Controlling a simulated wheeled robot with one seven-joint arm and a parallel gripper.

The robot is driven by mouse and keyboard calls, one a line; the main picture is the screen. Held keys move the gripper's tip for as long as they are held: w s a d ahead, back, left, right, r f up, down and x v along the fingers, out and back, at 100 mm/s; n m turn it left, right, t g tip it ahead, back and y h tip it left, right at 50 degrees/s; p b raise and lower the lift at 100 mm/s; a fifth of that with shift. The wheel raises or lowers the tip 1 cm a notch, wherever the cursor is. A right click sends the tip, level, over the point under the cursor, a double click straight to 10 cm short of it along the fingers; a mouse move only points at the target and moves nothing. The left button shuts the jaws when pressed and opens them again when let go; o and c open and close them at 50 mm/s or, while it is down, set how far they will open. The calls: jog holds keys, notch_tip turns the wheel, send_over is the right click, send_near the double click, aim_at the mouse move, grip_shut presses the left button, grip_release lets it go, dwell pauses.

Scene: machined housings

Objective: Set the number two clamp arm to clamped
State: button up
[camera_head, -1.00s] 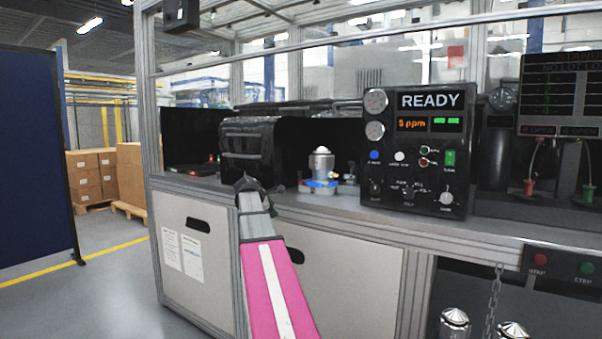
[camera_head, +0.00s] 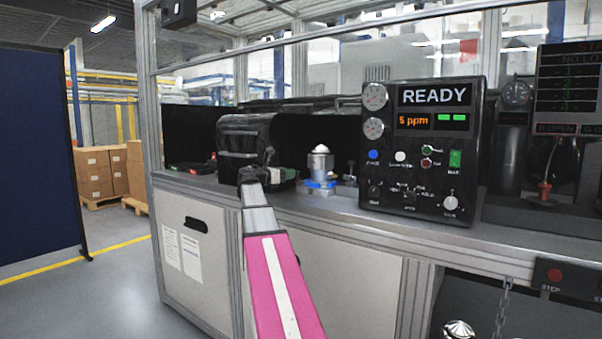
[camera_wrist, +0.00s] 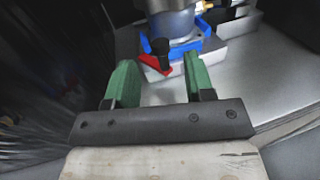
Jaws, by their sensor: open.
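A silver metal housing (camera_head: 320,163) stands upright in a blue fixture (camera_head: 322,186) on the bench. In the wrist view the lower part of the housing (camera_wrist: 172,24) and the blue fixture (camera_wrist: 198,44) show at the top. A red clamp arm (camera_wrist: 154,66) with a black knob (camera_wrist: 161,47) sits at the fixture's near side. No number is readable on it. My gripper (camera_wrist: 158,76) has its green fingers apart, with the knob just ahead of the gap between them, not gripped. In the head view my gripper (camera_head: 290,176) is just left of the fixture.
A black control panel (camera_head: 418,150) reading READY stands close right of the fixture. A dark rounded machine (camera_head: 247,135) is behind my arm to the left. The grey bench top (camera_head: 400,224) is clear along its front edge.

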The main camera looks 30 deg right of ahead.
jog(key=w+d, duration=0.1)
jog(key=d, duration=0.6)
jog(key=shift+d, duration=0.25)
grip_shut()
